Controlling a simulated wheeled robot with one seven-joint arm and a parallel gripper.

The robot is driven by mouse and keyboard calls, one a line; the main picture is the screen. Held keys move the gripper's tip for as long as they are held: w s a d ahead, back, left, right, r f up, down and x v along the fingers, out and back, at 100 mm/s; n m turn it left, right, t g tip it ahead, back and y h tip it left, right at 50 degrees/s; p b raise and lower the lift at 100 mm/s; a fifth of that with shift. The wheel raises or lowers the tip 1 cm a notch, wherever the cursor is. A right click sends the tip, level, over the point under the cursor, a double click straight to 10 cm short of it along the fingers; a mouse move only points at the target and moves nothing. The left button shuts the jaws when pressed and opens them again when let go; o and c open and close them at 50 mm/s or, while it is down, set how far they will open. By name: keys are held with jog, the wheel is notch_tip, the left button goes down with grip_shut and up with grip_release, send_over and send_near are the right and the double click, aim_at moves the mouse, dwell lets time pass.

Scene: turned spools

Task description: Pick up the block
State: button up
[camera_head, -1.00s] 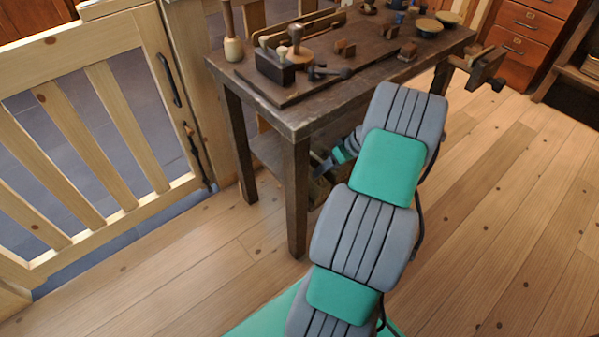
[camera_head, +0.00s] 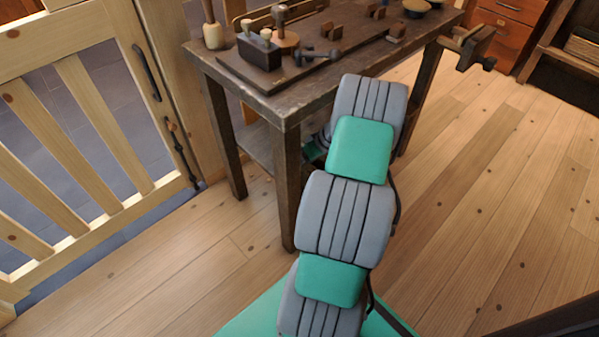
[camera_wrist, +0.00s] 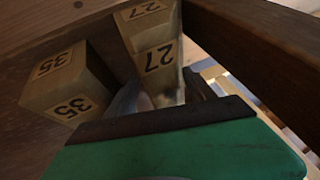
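In the wrist view a pale wooden block marked 27 (camera_wrist: 157,60) stands close in front of my gripper (camera_wrist: 163,92). A second pale block marked 35 (camera_wrist: 68,85) stands to its left, apart from it. My gripper's fingers are spread, with the lower part of the 27 block between or just beyond them; this part is dim, and contact is not clear. In the head view my gripper is hidden under the dark wooden workbench (camera_head: 285,108), behind the bench top and my arm. Neither numbered block shows there.
The workbench legs (camera_head: 287,190) stand close to my arm, and a dark beam (camera_wrist: 265,40) crosses the wrist view at right. Tools and small parts lie on the bench top. A wooden gate (camera_head: 80,150) is at left. Open floor (camera_head: 470,220) lies at right.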

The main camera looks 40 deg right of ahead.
grip_shut()
dwell(0.5)
jog(key=shift+r, duration=0.1)
